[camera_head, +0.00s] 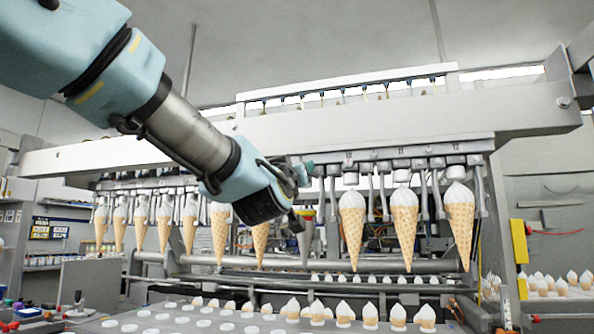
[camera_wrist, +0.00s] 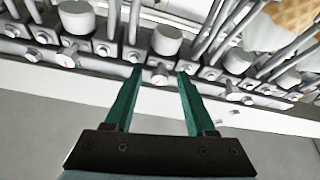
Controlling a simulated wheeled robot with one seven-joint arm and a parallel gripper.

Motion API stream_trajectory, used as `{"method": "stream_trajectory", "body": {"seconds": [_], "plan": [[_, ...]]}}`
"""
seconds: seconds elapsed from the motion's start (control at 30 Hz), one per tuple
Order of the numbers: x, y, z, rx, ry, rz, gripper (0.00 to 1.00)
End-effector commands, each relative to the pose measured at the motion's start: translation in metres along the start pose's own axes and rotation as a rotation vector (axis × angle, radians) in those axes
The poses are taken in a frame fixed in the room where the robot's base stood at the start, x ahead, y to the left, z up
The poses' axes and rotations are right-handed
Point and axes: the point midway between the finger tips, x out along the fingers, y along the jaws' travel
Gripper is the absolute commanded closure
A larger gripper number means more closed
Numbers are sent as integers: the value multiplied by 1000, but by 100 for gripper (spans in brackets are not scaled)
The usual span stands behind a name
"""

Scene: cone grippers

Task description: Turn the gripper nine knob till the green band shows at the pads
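A small round grey knob (camera_wrist: 161,75) with a small red mark is on the metal rail in the wrist view, below a white cylinder (camera_wrist: 166,40). My gripper (camera_wrist: 160,72) is open, its two green fingers pointing at the rail with their tips on either side of the knob. Whether they touch it I cannot tell. In the head view my gripper (camera_head: 303,175) is at the cone gripper row, just left of the station marked 10, and hides the knob there. No number shows by this knob, and no green band at the pads can be made out.
Waffle cones with white tops (camera_head: 352,222) hang along the row on both sides of my gripper. A heavy beam (camera_head: 400,130) runs above. A tray (camera_head: 200,322) with several cones is below. A neighbouring knob (camera_wrist: 69,58) sits left on the rail.

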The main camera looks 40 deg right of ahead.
Motion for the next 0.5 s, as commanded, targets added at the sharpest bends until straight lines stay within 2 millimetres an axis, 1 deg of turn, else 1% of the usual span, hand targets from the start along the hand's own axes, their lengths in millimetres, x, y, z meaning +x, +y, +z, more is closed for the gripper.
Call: {"method": "stream_trajectory", "body": {"seconds": [0.27, 0.37, 0.5], "plan": [[-2, 0, 0, 0, 0, 0, 44], [-11, 0, 1, 1, 1, 1, 44], [-36, 0, 3, 2, 2, 1, 44]]}}
